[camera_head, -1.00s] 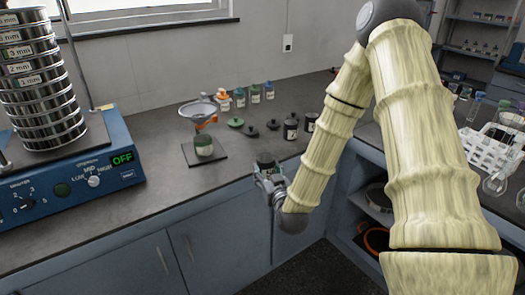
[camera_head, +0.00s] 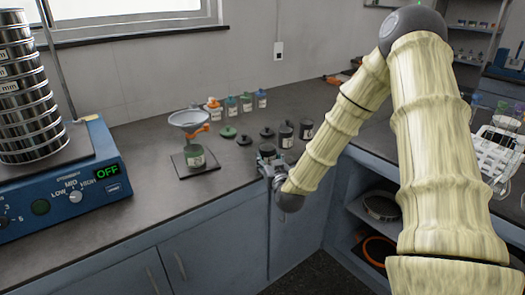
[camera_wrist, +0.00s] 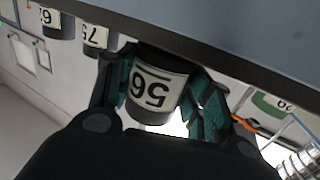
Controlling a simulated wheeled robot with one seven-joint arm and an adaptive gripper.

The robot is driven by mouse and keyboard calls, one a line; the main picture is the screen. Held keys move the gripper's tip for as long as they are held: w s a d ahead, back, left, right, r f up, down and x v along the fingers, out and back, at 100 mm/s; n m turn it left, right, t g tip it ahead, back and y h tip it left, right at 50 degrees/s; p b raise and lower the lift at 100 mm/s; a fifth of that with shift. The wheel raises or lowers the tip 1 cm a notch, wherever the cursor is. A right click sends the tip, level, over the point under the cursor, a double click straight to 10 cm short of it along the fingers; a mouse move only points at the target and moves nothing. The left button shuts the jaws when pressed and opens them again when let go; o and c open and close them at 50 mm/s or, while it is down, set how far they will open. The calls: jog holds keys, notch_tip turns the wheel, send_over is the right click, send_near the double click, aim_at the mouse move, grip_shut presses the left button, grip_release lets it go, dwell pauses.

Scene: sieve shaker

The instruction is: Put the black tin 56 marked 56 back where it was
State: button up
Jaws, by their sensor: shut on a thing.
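The black tin 56 (camera_wrist: 153,88) has a white label that reads 56, upside down in the wrist view. My gripper (camera_wrist: 166,92) is shut around it, with a teal finger pad on each side. In the head view the tin (camera_head: 267,151) is small, and my gripper (camera_head: 269,164) holds it at the counter's front edge, left of two dark tins. The tin looks upright there. I cannot tell whether its base touches the counter.
Two dark labelled tins (camera_head: 286,134) (camera_head: 306,129) stand right of the held tin. A sieve shaker (camera_head: 75,196) reads OFF.

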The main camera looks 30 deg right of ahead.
aim_at(270, 161)
jog(key=x, duration=0.7)
jog(key=shift+w+d+r, duration=0.1)
jog(key=shift+w, duration=0.3)
jog(key=o, duration=1)
jog(key=shift+o, duration=0.2)
jog(key=shift+s, duration=0.15)
jog(key=v, duration=1.2)
